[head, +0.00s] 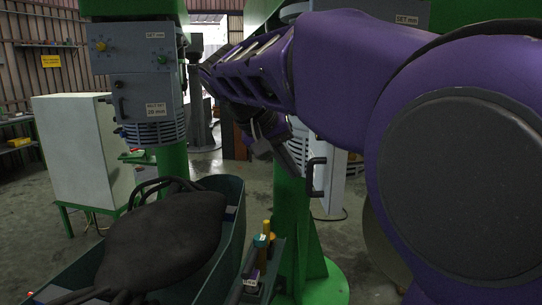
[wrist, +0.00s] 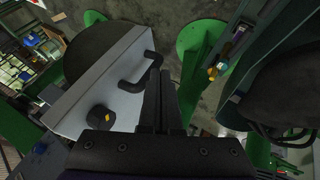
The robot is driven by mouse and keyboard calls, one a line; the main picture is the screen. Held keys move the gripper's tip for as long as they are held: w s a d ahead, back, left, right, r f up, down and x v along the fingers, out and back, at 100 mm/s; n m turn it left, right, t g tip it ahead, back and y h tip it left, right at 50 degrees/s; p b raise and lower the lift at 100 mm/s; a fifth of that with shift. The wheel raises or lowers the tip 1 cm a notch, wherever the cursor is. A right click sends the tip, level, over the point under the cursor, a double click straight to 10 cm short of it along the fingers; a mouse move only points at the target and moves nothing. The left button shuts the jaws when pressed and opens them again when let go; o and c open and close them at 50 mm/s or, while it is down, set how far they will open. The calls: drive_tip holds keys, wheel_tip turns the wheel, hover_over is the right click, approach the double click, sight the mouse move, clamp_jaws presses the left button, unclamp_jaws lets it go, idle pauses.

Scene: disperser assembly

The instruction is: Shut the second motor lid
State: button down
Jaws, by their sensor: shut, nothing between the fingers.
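A light grey motor lid (head: 327,185) with a black bar handle (head: 314,176) stands in the middle of the head view, partly hidden by my arm. My gripper (head: 291,168) is shut and empty. In the wrist view its fingers (wrist: 160,75) lie just right of the handle; I cannot tell whether they touch it. How far the lid is open is unclear.
Another grey motor unit (head: 148,90) on a green column stands at the left. A dark green tub (head: 232,208) holding a black bag (head: 165,240) is in front. A small holder with coloured bottles (head: 262,255) stands beside it. A white cabinet (head: 80,150) is further left.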

sight(312, 176)
drive_tip(key=x, duration=0.3)
drive_tip(key=shift+w+d+f, duration=0.1)
drive_tip(key=shift+d+f, duration=0.15)
drive_tip(key=d, duration=0.2)
drive_tip(key=shift+d+r, duration=0.2)
drive_tip(key=shift+d, duration=0.6)
drive_tip(key=shift+d, duration=0.15)
